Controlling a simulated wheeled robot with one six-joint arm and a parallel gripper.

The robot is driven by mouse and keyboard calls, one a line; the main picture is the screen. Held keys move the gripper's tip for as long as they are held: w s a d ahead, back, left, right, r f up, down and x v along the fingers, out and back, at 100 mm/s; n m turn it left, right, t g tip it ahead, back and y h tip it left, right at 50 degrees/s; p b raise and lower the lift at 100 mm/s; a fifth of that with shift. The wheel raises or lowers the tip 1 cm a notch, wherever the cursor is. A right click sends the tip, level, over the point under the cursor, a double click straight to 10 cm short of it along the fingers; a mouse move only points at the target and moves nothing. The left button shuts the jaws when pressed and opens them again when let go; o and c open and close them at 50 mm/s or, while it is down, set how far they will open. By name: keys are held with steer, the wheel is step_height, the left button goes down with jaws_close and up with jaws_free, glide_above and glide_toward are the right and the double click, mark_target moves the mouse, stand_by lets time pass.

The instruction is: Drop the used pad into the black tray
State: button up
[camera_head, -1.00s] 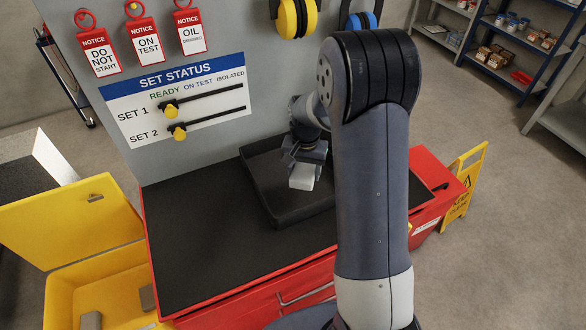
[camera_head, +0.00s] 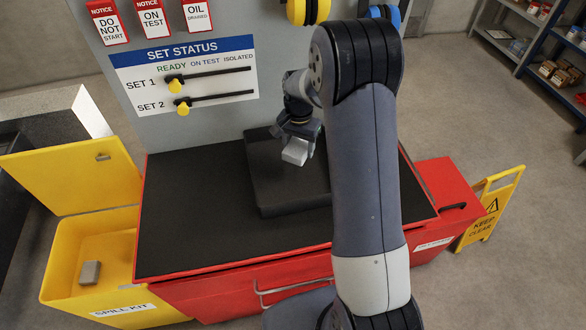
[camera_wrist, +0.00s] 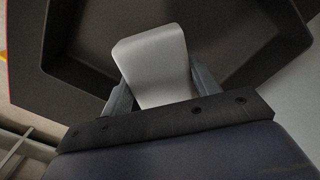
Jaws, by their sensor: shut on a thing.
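My gripper (camera_head: 298,141) is shut on a light grey pad (camera_head: 295,151) and holds it over the black tray (camera_head: 268,206). In the wrist view the pad (camera_wrist: 156,62) sits between the two fingers, with the floor and walls of the tray (camera_wrist: 90,30) beyond it. The pad looks above the tray floor; how far above I cannot tell. The tray lies on the dark top of the red cabinet (camera_head: 190,215). My arm hides the right part of the tray in the head view.
A yellow spill kit box (camera_head: 62,262) stands open at the left, with a grey block (camera_head: 90,272) inside. A grey board with the set status panel (camera_head: 185,75) rises behind the tray. A yellow floor sign (camera_head: 492,210) stands at the right. The cabinet top left of the tray is clear.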

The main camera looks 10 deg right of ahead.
steer(key=shift+f+b, duration=0.65)
steer(key=shift+f, duration=0.85)
steer(key=o, duration=1.1)
steer(key=shift+r, duration=0.1)
step_height(320, 180, up, 11)
steer(key=shift+f+b, duration=0.1)
steer(key=shift+b, duration=0.8)
steer(key=shift+f, duration=0.15)
